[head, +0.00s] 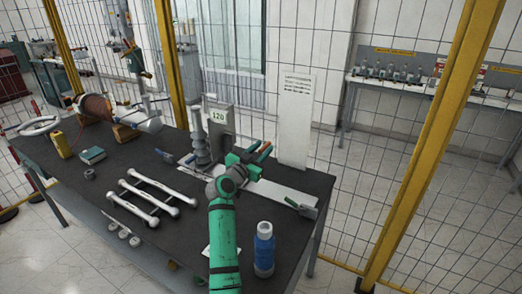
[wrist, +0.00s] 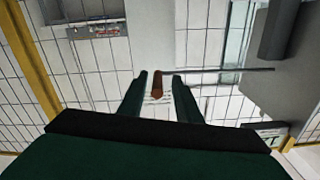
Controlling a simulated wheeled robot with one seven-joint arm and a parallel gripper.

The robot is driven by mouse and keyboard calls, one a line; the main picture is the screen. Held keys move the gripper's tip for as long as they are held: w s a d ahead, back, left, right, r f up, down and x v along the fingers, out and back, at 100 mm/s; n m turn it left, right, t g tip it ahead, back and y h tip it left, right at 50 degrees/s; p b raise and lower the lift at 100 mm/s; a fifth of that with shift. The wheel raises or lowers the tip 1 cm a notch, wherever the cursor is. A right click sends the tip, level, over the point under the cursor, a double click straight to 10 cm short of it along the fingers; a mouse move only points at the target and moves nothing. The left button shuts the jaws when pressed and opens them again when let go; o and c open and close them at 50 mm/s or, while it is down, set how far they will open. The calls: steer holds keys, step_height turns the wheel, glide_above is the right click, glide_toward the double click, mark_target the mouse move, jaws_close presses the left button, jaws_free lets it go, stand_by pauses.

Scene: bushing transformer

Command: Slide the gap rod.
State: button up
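My gripper (head: 254,153) is above the right part of the dark bench. In the wrist view its two fingers (wrist: 160,84) are apart, with a reddish-brown handle (wrist: 157,84) showing between them. Gaps show on both sides of the handle, so I see no grip on it. A thin dark rod (wrist: 225,70) runs from the handle's top to the right, towards a dark block. I take this rod with its handle to be the gap rod. In the head view the fingers largely hide it. A grey ribbed insulator column (head: 201,140) stands left of my gripper.
A grey unit with a "120" display (head: 218,116) stands behind the insulator. White-ended bars (head: 150,195) lie left of my arm on the bench (head: 112,158). A blue bottle (head: 264,250) stands at front right. A white panel (head: 295,120) rises behind my gripper.

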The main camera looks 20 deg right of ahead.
steer(key=shift+s+d, duration=0.2)
steer(key=shift+d, duration=0.05)
steer(key=shift+s+a, duration=0.2)
steer(key=shift+a, duration=0.3)
steer(key=v, duration=0.9)
steer(key=shift+s+a, duration=0.25)
steer(key=shift+a, duration=0.05)
